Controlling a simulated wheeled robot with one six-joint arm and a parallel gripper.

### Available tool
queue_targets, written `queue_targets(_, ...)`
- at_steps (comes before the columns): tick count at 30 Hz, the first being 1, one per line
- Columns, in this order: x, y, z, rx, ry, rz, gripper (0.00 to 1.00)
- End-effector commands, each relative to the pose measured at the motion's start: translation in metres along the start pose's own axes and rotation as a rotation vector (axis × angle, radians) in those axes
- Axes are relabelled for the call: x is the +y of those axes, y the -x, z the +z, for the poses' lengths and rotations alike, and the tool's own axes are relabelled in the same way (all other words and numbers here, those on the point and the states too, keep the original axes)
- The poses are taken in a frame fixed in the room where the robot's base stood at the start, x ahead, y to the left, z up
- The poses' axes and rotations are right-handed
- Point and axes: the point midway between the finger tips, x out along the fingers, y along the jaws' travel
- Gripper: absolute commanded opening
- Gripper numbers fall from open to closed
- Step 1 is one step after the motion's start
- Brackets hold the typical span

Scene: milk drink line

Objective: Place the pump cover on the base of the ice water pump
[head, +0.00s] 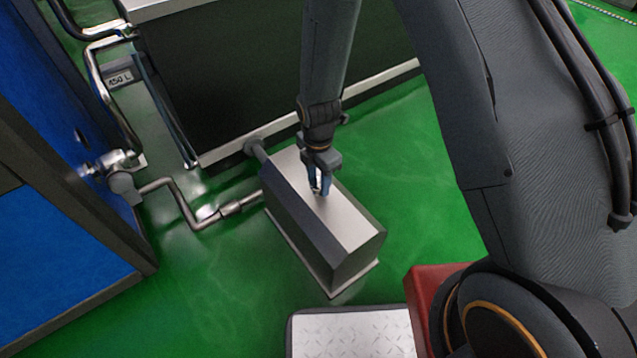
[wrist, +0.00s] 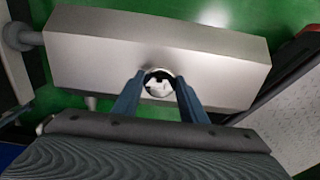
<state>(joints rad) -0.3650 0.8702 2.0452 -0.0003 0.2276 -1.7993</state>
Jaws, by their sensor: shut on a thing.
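The pump cover (head: 344,221) is a long box with a light grey metal top and dark sides. In the head view it sits low over the green floor, in line with the pipe, on a thin pale base edge (head: 352,284) that shows below it. I cannot tell whether it is fully seated. My gripper (head: 320,190) points down at the middle of its top. In the wrist view the cover (wrist: 215,65) spans the picture, and my gripper (wrist: 158,84) is shut on a small round knob or handle (wrist: 158,92) on it.
A bent metal pipe (head: 185,203) joins from the left, near a blue cabinet (head: 50,265). A large dark tank (head: 235,75) stands behind. A metal tread plate (head: 352,335) and a red block (head: 425,290) are in front. Green floor is clear to the right.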

Motion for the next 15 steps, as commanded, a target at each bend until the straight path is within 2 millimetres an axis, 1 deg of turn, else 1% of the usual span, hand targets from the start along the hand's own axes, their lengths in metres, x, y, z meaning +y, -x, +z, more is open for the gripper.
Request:
queue_targets(1, 0.0008, -0.0051, 0.0001, 0.0, 0.0, 0.001, 0.0)
queue_targets(2, 0.0009, -0.0061, 0.0001, 0.0, 0.0, 0.001, 0.0)
queue_targets(12, 0.0009, -0.0073, -0.0002, 0.0, 0.001, 0.002, 0.0)
queue_targets(13, 0.0003, -0.0082, -0.0004, 0.0, 0.001, 0.001, 0.4)
queue_targets(15, 0.0003, -0.0078, -0.0004, 0.0, 0.001, 0.001, 0.52)
